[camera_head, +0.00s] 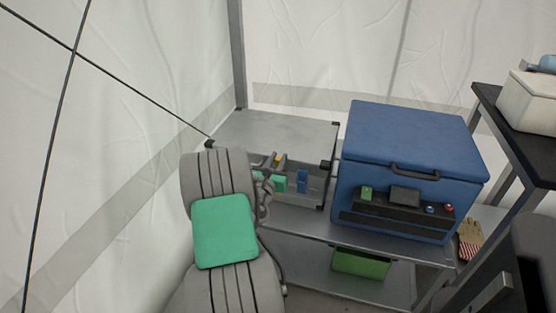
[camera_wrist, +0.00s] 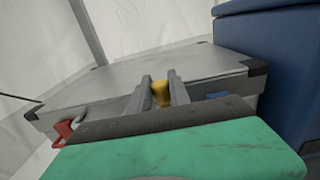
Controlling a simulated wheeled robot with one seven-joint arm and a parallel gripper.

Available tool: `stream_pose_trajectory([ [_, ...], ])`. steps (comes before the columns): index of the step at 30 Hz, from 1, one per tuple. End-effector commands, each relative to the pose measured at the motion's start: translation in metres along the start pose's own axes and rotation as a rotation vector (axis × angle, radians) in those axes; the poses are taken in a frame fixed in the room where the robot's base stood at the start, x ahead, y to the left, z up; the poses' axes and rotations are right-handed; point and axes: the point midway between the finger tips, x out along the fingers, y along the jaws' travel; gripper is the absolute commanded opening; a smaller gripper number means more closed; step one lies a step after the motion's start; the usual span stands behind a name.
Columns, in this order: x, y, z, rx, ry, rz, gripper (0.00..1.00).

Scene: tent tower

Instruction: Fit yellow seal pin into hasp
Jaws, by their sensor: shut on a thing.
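The yellow seal pin (camera_wrist: 161,94) is between the two grey fingers of my gripper (camera_wrist: 162,92) in the wrist view. My gripper (camera_head: 278,161) is shut on it. In the head view the pin (camera_head: 277,158) is a small yellow spot at the front of a grey metal case (camera_head: 275,130) with black corners. The case lid (camera_wrist: 150,66) lies beyond the fingers in the wrist view. I cannot tell which part is the hasp, or whether the pin touches the case; the fingers hide part of the pin.
A red padlock-like piece (camera_wrist: 66,130) hangs at the case's left front. A blue piece (camera_head: 302,181) is on its front. A blue cooler (camera_head: 410,150) stands close on the right. A green bin (camera_head: 361,263) is on the lower shelf. A striped glove (camera_head: 470,240) hangs right of the cooler.

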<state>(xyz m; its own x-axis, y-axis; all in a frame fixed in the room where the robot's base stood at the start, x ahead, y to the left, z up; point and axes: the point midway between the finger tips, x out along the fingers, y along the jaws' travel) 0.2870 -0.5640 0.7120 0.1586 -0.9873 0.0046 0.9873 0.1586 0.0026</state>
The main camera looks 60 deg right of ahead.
Motion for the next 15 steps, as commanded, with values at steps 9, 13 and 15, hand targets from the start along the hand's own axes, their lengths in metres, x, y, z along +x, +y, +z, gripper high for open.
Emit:
stream_pose_trajectory([
  [9,-0.001,0.000,0.002,0.000,0.005,0.000,0.00],
  [13,-0.001,0.000,0.009,0.000,0.004,0.000,0.00],
  [15,-0.001,0.000,0.012,0.000,0.004,0.000,0.00],
])
